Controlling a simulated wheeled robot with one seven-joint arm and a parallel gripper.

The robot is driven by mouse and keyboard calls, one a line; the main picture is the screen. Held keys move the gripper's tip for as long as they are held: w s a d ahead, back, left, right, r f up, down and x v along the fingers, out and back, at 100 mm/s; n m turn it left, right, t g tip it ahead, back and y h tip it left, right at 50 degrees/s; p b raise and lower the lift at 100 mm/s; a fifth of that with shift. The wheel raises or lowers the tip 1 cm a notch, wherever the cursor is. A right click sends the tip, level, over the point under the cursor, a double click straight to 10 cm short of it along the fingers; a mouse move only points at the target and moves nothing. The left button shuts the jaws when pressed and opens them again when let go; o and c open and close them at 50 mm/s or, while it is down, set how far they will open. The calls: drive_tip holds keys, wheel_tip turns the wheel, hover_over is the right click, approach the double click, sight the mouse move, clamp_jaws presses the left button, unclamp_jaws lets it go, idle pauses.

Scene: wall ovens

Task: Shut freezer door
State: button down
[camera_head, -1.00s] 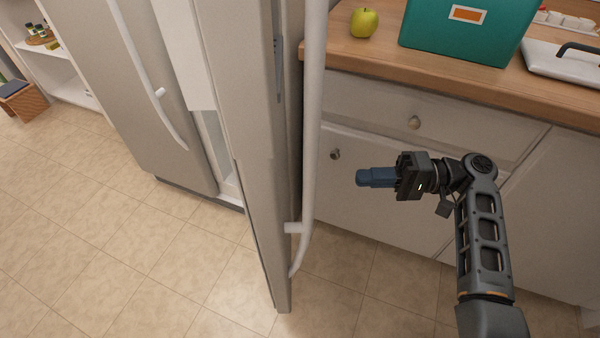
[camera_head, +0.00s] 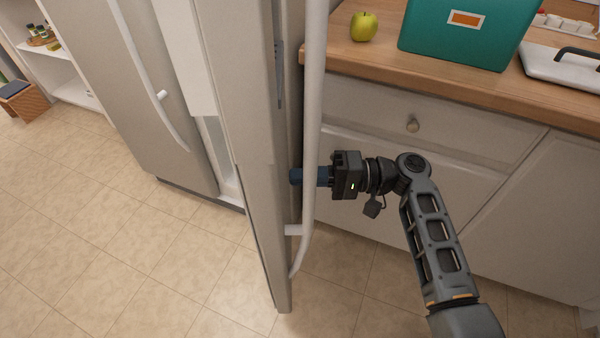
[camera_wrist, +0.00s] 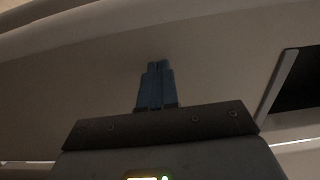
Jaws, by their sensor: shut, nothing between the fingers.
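The freezer door (camera_head: 262,200) stands open, swung out toward me, with a long white bar handle (camera_head: 313,120) on its face. The other fridge door (camera_head: 115,85), to the left, looks closed. Between them, part of the white freezer interior (camera_head: 215,140) shows. My gripper (camera_head: 297,176) is shut and empty. Its blue fingertips are at the right side of the open door, at the handle's lower part. In the wrist view, the shut fingers (camera_wrist: 157,85) point at a plain grey-brown surface. I cannot tell whether they touch the door.
A wooden counter (camera_head: 400,65) over white drawers and cabinets (camera_head: 360,110) stands right of the door. It holds a green apple (camera_head: 363,26) and a teal box (camera_head: 465,30). The tiled floor (camera_head: 120,260) left of the door is clear.

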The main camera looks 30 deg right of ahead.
drive_tip(key=shift+w+a, duration=0.2)
drive_tip(key=shift+a, duration=0.2)
drive_tip(key=shift+a, duration=0.1)
